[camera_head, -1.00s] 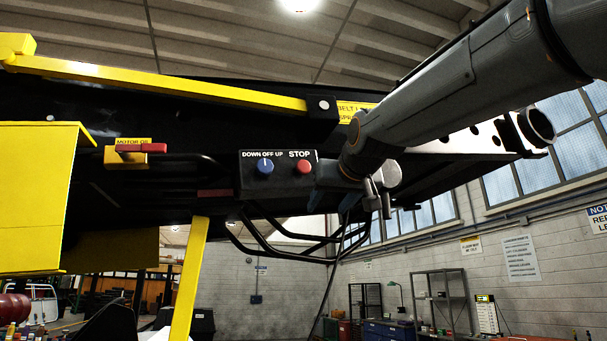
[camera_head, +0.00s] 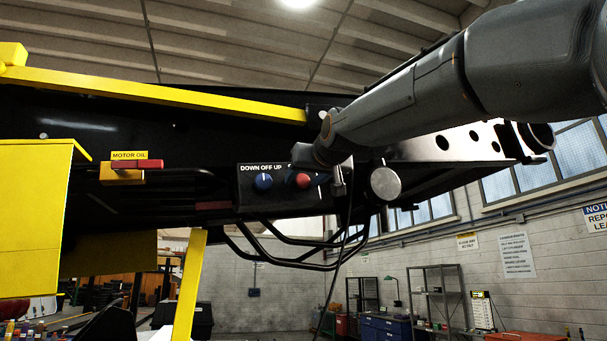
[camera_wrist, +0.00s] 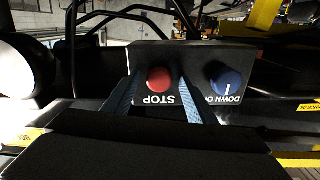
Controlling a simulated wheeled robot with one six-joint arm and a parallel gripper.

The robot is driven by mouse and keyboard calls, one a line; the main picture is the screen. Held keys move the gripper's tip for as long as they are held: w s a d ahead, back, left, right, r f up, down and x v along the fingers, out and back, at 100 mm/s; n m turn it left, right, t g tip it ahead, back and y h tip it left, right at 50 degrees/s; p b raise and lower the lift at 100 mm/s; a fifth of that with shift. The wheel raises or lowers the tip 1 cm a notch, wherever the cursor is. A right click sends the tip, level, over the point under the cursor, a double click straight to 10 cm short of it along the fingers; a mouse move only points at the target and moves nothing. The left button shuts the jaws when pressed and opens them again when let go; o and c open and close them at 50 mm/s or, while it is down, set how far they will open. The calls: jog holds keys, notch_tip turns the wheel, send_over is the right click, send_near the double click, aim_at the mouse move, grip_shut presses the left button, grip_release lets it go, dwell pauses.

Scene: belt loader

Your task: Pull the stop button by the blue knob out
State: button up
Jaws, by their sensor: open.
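The red stop button (camera_head: 303,181) sits on the right of a black control box (camera_head: 247,200), under a partly hidden label. The blue knob (camera_head: 263,182) is beside it on the left, its pointer upright. The wrist view is upside down and shows the stop button (camera_wrist: 158,80) with the knob (camera_wrist: 225,80) to its right. My gripper (camera_wrist: 159,88) is open, with one finger on each side of the stop button. I cannot tell whether the fingers touch it. In the head view my wrist hides the box's right end.
A red handle (camera_head: 137,164) under the MOTOR OIL label is left of the box. A yellow rail (camera_head: 160,95) runs above, and black bent bars (camera_head: 275,250) hang below. A round metal part (camera_head: 384,184) is right of the box.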

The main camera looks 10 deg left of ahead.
grip_shut()
jog(key=shift+s+d+f+b, duration=0.15)
jog(key=shift+s+d+b, duration=0.25)
jog(key=shift+s+b, duration=0.3)
jog(key=shift+w, duration=0.1)
jog(key=shift+c, duration=1.8)
grip_release()
jog(key=o, duration=0.4)
jog(key=shift+s, duration=0.2)
jog(key=shift+c, duration=0.2)
jog(key=shift+w+d, duration=0.1)
